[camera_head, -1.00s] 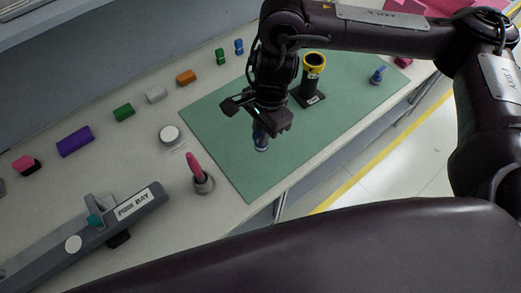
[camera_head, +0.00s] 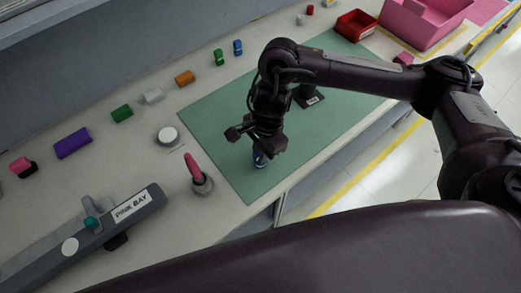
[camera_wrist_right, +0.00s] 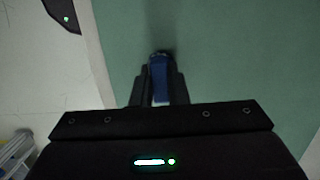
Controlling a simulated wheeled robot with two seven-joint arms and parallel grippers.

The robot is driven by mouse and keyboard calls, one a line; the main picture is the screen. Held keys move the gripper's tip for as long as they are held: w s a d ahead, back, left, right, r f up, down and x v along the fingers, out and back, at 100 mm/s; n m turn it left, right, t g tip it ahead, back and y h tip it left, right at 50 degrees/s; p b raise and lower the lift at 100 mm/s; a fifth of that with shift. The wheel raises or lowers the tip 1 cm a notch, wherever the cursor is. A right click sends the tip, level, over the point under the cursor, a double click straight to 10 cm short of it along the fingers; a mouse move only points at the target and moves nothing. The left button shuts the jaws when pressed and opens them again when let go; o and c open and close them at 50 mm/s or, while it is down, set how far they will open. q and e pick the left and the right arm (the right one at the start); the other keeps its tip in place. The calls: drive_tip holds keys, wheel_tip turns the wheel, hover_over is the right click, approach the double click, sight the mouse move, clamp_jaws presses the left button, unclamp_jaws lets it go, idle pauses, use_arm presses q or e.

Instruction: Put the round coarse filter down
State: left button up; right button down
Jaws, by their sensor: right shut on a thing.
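My right gripper (camera_head: 261,153) is over the near part of the green mat (camera_head: 215,130), pointing down. It is shut on a small blue piece, which I take to be the round coarse filter (camera_head: 259,160). The blue piece also shows between the fingers in the right wrist view (camera_wrist_right: 160,78), with green mat around it. It is at or very close to the mat; I cannot tell whether it touches. The fingers hide much of it. My left gripper is not in view.
A black stand (camera_head: 313,100) on the mat is mostly hidden by my right arm. A pink-handled tool (camera_head: 193,168) stands in a grey holder left of the mat, near a white round disc (camera_head: 168,135). Coloured blocks line the back. A red bin (camera_head: 356,25) and pink bin (camera_head: 425,22) are far right.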

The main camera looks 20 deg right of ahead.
drive_tip(key=shift+f, duration=0.2)
drive_tip(key=c, duration=1.4)
unclamp_jaws()
drive_tip(key=shift+r, duration=0.1)
drive_tip(key=shift+r, duration=0.1)
drive_tip(key=shift+r, duration=0.2)
wheel_tip(320, 180, up, 12)
drive_tip(key=d, duration=0.1)
drive_tip(key=shift+w+d+f+p, duration=0.2)
drive_tip(key=shift+w+d+p, duration=0.1)
drive_tip(key=shift+d, duration=0.05)
